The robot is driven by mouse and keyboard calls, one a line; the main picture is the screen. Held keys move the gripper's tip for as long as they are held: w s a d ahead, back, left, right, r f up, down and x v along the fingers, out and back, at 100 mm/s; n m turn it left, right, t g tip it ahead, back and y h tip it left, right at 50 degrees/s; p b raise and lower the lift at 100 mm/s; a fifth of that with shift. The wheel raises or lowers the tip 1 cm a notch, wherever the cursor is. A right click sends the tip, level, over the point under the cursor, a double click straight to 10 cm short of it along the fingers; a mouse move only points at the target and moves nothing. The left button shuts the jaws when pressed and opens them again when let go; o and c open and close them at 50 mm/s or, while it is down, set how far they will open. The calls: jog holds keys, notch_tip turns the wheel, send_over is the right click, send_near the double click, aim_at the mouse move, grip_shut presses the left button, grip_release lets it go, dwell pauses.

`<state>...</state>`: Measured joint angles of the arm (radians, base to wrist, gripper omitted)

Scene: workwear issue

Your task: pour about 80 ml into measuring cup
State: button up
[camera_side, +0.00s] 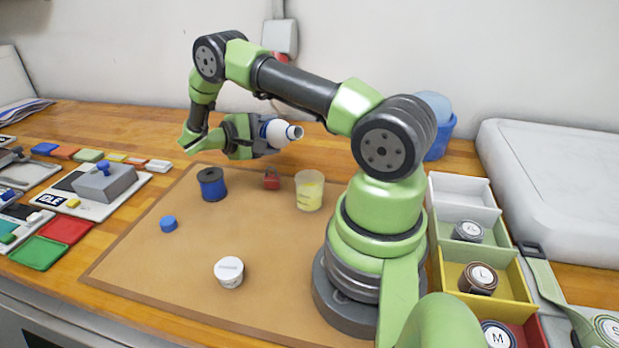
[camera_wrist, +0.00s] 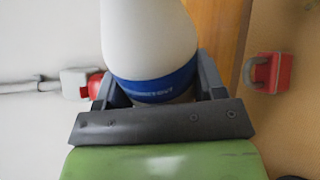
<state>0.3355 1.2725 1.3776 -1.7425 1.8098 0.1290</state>
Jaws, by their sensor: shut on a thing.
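My gripper (camera_side: 264,136) is shut on a white bottle with a blue band (camera_side: 279,132). The bottle lies almost level in the air, its open-looking mouth toward the right, above and left of the measuring cup. In the wrist view the bottle (camera_wrist: 148,40) fills the top middle, its blue band between the two fingers (camera_wrist: 155,90). The measuring cup (camera_side: 309,196) is a translucent beaker with a yellowish tint, upright on the brown mat. I cannot tell whether it holds liquid. No stream shows between bottle and cup. A blue cap (camera_side: 168,223) lies on the mat.
On the mat (camera_side: 150,264) stand a dark-topped blue spool (camera_side: 211,186), a red padlock-like block (camera_side: 271,180) beside the cup, and a white-lidded jar (camera_side: 229,273). Bins (camera_side: 462,192) with rolled belts stand right of my base. The mat's front is mostly clear.

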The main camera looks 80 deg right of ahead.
aim_at(268, 127)
dwell(0.4)
jog(key=shift+s+a+r+n, duration=0.25)
jog(key=shift+s+r+n, duration=0.2)
jog(key=shift+n, duration=0.55)
jog(key=shift+s+a+f+n+g, duration=0.25)
jog(key=shift+s+f+n+g, duration=0.15)
jog(key=shift+n+g, duration=0.2)
jog(key=r, duration=0.1)
jog(key=r+n, duration=0.1)
jog(key=r, duration=0.1)
jog(key=shift+s+a+r+n+g, duration=0.2)
jog(key=shift+s+a+n+g, duration=0.05)
jog(key=shift+n+g, duration=0.05)
jog(key=n+g, duration=0.1)
jog(key=n, duration=0.2)
jog(key=shift+r, duration=0.15)
jog(key=shift+s+a+n+g+h, duration=0.1)
jog(key=shift+n+g+h, duration=0.1)
jog(key=shift+n, duration=0.75)
jog(key=shift+s+a+n+g+h, duration=0.1)
jog(key=shift+n+g, duration=0.1)
jog(key=shift+n, duration=0.75)
jog(key=shift+w, duration=0.1)
